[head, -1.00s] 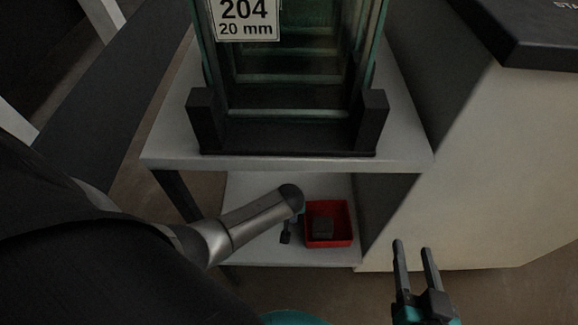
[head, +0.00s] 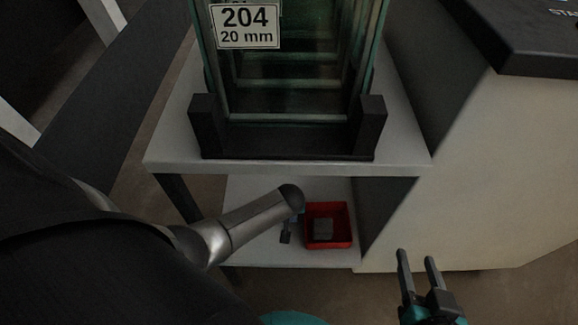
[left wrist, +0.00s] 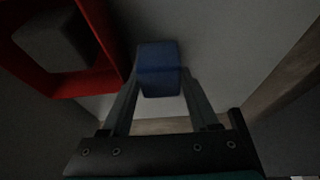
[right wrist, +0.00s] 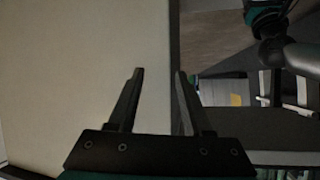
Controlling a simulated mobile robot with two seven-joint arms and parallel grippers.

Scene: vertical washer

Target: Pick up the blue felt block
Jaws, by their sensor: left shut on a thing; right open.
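The blue felt block (left wrist: 159,70) is between the fingertips of my left gripper (left wrist: 160,88) in the left wrist view, and the gripper is shut on it. In the head view my left gripper (head: 287,232) is at the lower shelf, just left of the red bin, mostly hidden behind its own wrist. Whether the block touches the shelf is hard to tell. My right gripper (head: 418,272) is open and empty, in front of the pale cabinet; its fingers also show in the right wrist view (right wrist: 158,75).
A red bin (head: 340,243) with a grey block (head: 323,229) inside stands on the lower shelf (head: 245,190). It is close beside the left gripper in the left wrist view (left wrist: 103,35). The upper shelf (head: 165,150) bears glass panes (head: 300,75) in a black rack. A pale cabinet (head: 490,180) stands right.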

